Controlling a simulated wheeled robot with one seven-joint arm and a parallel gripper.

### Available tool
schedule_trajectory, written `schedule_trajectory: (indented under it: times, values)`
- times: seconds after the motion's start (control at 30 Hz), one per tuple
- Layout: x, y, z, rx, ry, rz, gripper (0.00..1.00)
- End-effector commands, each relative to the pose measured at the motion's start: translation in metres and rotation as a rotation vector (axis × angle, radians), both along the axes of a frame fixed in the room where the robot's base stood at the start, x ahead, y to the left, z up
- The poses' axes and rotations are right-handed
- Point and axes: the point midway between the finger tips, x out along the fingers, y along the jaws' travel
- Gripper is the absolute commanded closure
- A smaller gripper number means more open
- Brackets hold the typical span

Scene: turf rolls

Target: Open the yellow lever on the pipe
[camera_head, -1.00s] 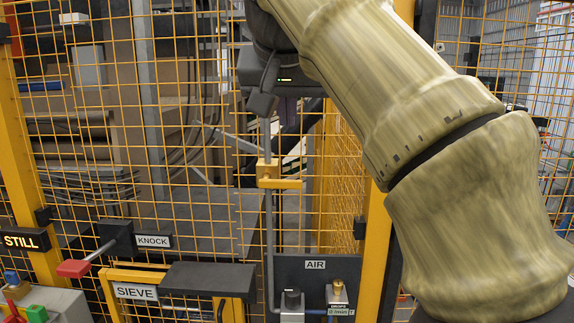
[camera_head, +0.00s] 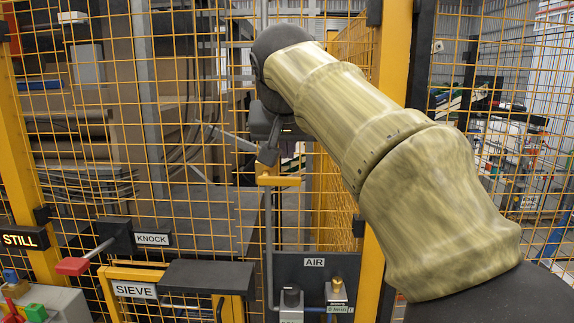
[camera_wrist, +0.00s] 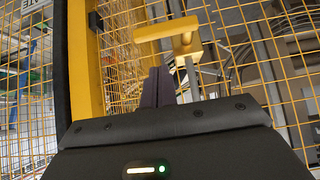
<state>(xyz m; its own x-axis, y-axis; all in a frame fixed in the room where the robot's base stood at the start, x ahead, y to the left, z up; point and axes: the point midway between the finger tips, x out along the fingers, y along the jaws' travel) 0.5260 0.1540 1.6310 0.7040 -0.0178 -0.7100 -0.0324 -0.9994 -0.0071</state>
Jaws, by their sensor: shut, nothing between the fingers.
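The yellow lever (camera_head: 281,181) sits on a thin vertical grey pipe (camera_head: 268,235) in front of the mesh fence, its handle pointing right and roughly level. In the wrist view the yellow lever (camera_wrist: 167,33) shows beyond the fingers, with the pipe (camera_wrist: 192,77) below its valve body. My gripper (camera_head: 267,157) hangs just above the lever in the head view and hides the pipe's upper part. In the wrist view my gripper's dark fingers (camera_wrist: 157,80) are together with nothing between them. I cannot tell whether the fingertips touch the lever.
An AIR panel (camera_head: 315,282) with fittings stands at the pipe's foot. To the left are a KNOCK box (camera_head: 116,236) with a red-tipped handle (camera_head: 72,266) and a SIEVE unit (camera_head: 208,276). A yellow post (camera_head: 371,270) and mesh fence stand close on the right.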

Motion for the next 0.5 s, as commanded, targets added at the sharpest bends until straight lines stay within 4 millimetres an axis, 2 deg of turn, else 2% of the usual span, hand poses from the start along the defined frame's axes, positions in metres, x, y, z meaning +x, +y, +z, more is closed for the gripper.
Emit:
schedule_trajectory:
  times: [0.23, 0.5]
  values:
    - [-0.002, 0.0, -0.025, 0.001, -0.001, 0.001, 1.0]
    - [0.0, -0.005, -0.033, 0.001, -0.003, -0.01, 1.0]
